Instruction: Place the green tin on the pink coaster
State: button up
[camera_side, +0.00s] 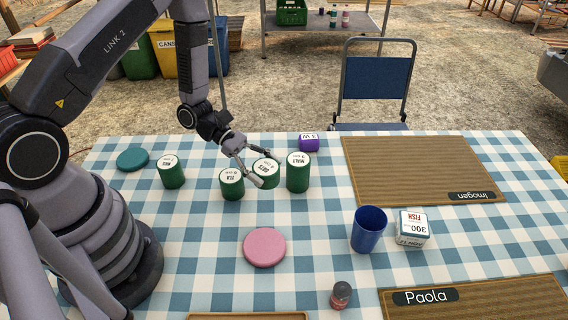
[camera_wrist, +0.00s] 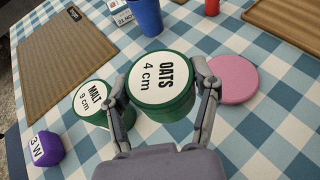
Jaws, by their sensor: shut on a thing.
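The green tin with the OATS 4 cm lid (camera_wrist: 161,78) is between my gripper's (camera_wrist: 163,92) two fingers in the wrist view. In the side view my gripper (camera_side: 261,168) is shut on this OATS tin (camera_side: 266,178), among other green tins. A taller green MALT tin (camera_side: 298,173) stands just right of it. A green PEA tin (camera_side: 232,185) and a green RICE tin (camera_side: 171,173) stand to its left. The pink coaster (camera_side: 264,247) lies flat and bare nearer the front; it also shows right of the held tin in the wrist view (camera_wrist: 233,80).
A teal coaster (camera_side: 133,159) lies far left. A purple block (camera_side: 309,142) stands behind the MALT tin. A blue cup (camera_side: 368,229), a white box (camera_side: 412,228) and a small dark-topped jar (camera_side: 341,295) stand right of the pink coaster. Woven mats (camera_side: 422,172) cover the right side.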

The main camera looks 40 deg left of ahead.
aim_at(264, 244)
jog(key=s+d+f+m+g, duration=0.1)
jog(key=s+d+g, duration=0.1)
jog(key=s+d+f+m+g, duration=0.1)
jog(key=s+d+m+g, duration=0.1)
jog(key=s+d, duration=0.1)
jog(key=s+d+f+m+g, duration=0.1)
jog(key=s+d+m+g, duration=0.1)
jog(key=s, duration=0.1)
jog(key=shift+s+d+f, duration=0.1)
jog(key=shift+d+f, duration=0.05)
jog(key=shift+f, duration=2.25)
jog(key=o, duration=1.2)
jog(key=shift+f, duration=0.1)
